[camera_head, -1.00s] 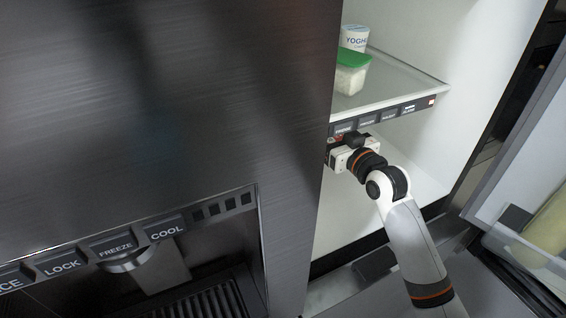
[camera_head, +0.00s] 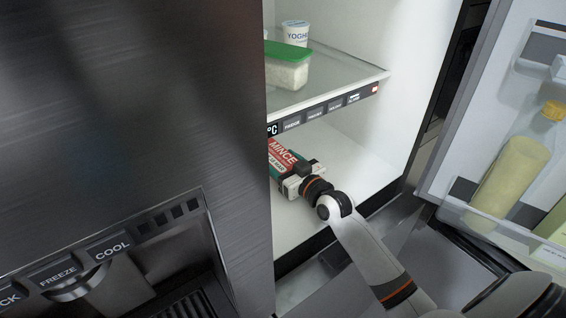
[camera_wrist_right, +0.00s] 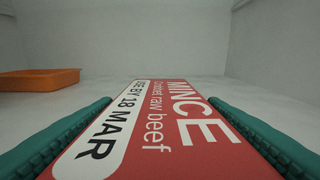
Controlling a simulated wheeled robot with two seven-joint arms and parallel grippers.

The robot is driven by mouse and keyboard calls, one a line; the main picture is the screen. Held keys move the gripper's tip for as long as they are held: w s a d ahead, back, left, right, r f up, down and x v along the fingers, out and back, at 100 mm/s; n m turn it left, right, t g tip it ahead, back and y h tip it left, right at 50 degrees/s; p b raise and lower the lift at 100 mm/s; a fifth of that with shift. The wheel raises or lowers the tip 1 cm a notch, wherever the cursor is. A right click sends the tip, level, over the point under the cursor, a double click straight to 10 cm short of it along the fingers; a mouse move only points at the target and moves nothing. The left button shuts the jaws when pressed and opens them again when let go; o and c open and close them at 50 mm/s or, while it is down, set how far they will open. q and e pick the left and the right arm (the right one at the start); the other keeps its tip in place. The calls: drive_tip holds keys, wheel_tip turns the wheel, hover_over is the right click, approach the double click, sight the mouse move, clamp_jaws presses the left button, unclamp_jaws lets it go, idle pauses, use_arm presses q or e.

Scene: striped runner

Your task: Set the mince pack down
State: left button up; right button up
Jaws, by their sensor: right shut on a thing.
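The mince pack (camera_head: 281,157) is a flat red pack with white lettering, inside the open fridge below the glass shelf. Its left part is hidden behind the dark closed door in the head view. My right gripper (camera_head: 289,172) is shut on it, and in the right wrist view green fingers flank the pack (camera_wrist_right: 150,125), whose label reads "MINCE" and "USE BY 18 MAR". The pack is over the pale fridge floor (camera_head: 345,165); I cannot tell whether it touches it. My left gripper is not in view.
An orange tray (camera_wrist_right: 40,79) stands at the left in the right wrist view. The glass shelf (camera_head: 335,80) above holds a green-lidded tub (camera_head: 288,70) and a yoghurt pot (camera_head: 295,34). The open door (camera_head: 500,110) with a bottle (camera_head: 512,170) is at right. Floor right of the pack is clear.

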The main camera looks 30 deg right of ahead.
drive_tip(key=o, duration=1.3)
drive_tip(key=s, duration=0.4)
drive_tip(key=s+d, duration=0.1)
drive_tip(key=s, duration=0.3)
drive_tip(key=s+b, duration=0.1)
drive_tip(key=s, duration=0.3)
drive_tip(key=shift+d+r, duration=0.35)
drive_tip(key=shift+w, duration=0.1)
